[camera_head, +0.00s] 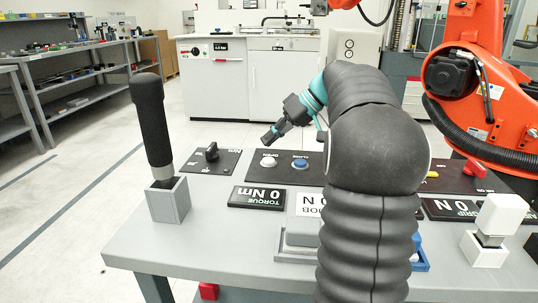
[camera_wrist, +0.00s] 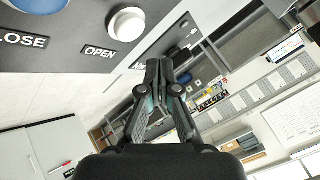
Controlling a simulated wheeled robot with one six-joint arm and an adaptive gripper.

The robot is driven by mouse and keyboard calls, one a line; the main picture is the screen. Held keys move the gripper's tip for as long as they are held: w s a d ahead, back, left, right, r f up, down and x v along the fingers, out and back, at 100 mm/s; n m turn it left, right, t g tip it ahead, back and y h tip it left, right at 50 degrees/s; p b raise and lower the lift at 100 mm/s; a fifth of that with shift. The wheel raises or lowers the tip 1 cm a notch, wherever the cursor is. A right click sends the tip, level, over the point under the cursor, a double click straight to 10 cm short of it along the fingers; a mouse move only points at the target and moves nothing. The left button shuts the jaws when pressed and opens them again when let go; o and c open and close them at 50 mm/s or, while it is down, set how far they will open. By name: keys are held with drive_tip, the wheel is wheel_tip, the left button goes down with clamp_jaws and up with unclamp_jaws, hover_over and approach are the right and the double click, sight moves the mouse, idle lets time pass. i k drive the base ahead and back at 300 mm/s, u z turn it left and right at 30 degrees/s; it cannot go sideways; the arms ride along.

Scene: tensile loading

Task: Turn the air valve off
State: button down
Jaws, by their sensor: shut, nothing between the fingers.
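A red lever handle (camera_head: 475,168), which looks like the air valve, sits on a dark panel at the right of the table in the head view. Its label is too small to read. My gripper (camera_head: 268,138) is well to its left, above the panel with the white OPEN button (camera_head: 268,161) and blue CLOSE button (camera_head: 300,163). In the wrist view my gripper (camera_wrist: 160,68) has its fingertips together with nothing between them. The white button (camera_wrist: 126,23) is close by at upper left. The red handle is not in the wrist view.
A black rotary knob (camera_head: 211,152) is on the panel left of the buttons. A black-handled tool (camera_head: 152,120) stands in a grey holder at the table's left. An orange robot arm (camera_head: 470,90) stands behind right. A white block (camera_head: 501,215) is at front right.

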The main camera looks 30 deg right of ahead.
sight(472, 167)
drive_tip(key=z, duration=0.05)
drive_tip(key=k, duration=1)
drive_tip(key=u, duration=0.05)
